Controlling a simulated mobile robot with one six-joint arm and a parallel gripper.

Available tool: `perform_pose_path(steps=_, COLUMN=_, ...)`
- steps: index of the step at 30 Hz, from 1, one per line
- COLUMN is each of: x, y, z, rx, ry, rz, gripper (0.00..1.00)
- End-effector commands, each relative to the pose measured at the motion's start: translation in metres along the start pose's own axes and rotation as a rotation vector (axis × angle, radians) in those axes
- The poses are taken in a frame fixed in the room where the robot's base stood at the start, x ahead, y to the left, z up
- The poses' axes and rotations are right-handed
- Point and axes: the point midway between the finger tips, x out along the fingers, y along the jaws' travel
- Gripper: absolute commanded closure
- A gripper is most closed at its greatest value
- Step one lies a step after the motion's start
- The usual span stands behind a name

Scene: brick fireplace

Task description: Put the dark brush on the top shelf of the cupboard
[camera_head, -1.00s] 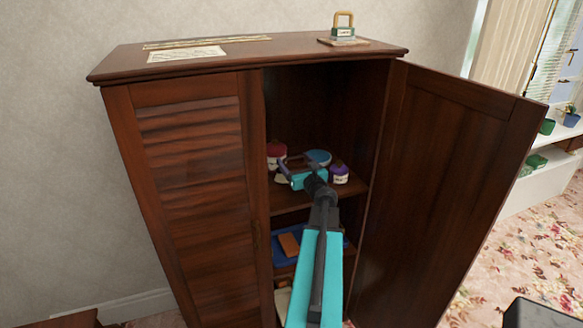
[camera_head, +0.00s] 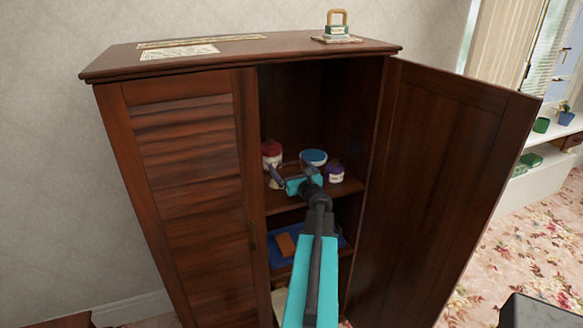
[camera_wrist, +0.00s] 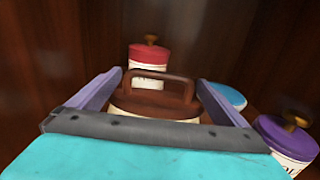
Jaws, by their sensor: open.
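The dark brush (camera_wrist: 160,95), with a brown back, a loop handle and a pale underside, stands on the cupboard's top shelf (camera_head: 345,190). In the wrist view it sits between the two purple fingers of my gripper (camera_wrist: 160,80). The fingers are open with the brush between them, and no firm grip shows. In the head view my gripper (camera_head: 291,171) reaches into the open right side of the cupboard (camera_head: 195,180), and its teal body hides most of the brush.
On the same shelf are a red-lidded jar (camera_head: 271,155) behind the brush, a blue-lidded jar (camera_head: 314,158) and a purple-lidded jar (camera_head: 335,173) to the right. A lower shelf holds a blue tray (camera_head: 270,252) and an orange-brown block (camera_head: 285,244). The cupboard door (camera_head: 445,180) stands open.

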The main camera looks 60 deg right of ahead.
Motion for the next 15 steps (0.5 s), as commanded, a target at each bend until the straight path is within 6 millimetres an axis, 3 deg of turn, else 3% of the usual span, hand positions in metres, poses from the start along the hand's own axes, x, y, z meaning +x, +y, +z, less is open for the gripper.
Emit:
perform_pose_path(steps=9, x=0.0, y=-0.001, z=0.003, rx=0.001, ry=0.0, rz=-0.001, gripper=0.02)
perform_pose_path(steps=15, x=-0.016, y=-0.001, z=0.001, rx=-0.001, ry=0.0, rz=-0.003, gripper=0.02)
